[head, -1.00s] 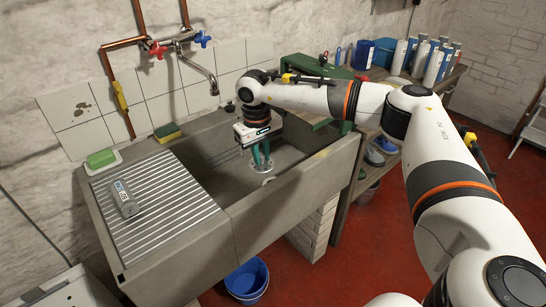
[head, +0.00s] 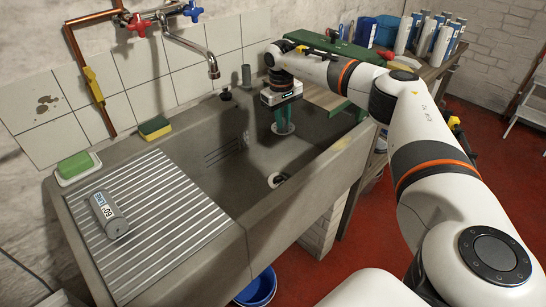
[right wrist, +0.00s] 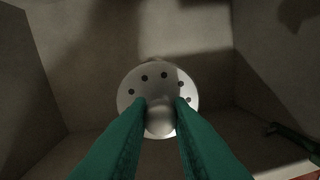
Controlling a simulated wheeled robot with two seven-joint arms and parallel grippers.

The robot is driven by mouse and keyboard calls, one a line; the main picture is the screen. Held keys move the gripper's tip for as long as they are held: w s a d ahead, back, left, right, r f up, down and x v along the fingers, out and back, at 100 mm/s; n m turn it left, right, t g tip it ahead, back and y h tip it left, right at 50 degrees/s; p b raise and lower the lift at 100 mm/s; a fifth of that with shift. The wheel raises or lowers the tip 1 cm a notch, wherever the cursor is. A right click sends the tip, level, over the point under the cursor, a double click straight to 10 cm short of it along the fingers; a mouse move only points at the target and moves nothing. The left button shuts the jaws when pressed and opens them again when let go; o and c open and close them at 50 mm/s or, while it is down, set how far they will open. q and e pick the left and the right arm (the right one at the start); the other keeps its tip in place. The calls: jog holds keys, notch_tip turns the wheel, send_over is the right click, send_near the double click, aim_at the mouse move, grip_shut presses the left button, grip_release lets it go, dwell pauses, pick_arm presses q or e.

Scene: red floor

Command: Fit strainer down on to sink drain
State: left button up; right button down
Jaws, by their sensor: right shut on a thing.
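The strainer is a pale round disc with several holes and a round knob; in the right wrist view the strainer (right wrist: 158,88) fills the middle. My right gripper (head: 283,122) is shut on its knob, with a green finger on each side (right wrist: 160,112). In the head view the strainer (head: 283,129) is at the far right of the stone sink (head: 230,190), apart from the drain. My left gripper is not in view.
A metal tap (head: 211,65) hangs over the basin. A ribbed drainboard (head: 155,215) on the left carries a grey canister (head: 110,215). A sponge (head: 154,128) and green soap (head: 75,167) sit on the back ledge. A blue bucket (head: 257,288) stands below.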

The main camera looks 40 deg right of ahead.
pick_arm(q)
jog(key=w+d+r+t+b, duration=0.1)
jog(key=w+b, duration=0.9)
jog(key=b, duration=0.3)
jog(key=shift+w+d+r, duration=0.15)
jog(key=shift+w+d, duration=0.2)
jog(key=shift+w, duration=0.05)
pick_arm(e)
notch_tip(320, 180, down, 15)
jog(key=shift+w+r, duration=0.15)
jog(key=shift+r, duration=0.05)
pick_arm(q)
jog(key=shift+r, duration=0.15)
pick_arm(e)
notch_tip(320, 180, down, 4)
jog(key=b, duration=0.4)
jog(key=shift+f+b, duration=0.25)
jog(key=shift+b, duration=0.1)
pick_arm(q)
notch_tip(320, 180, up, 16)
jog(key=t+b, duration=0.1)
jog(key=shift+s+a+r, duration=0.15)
pick_arm(e)
jog(key=shift+f, duration=0.65)
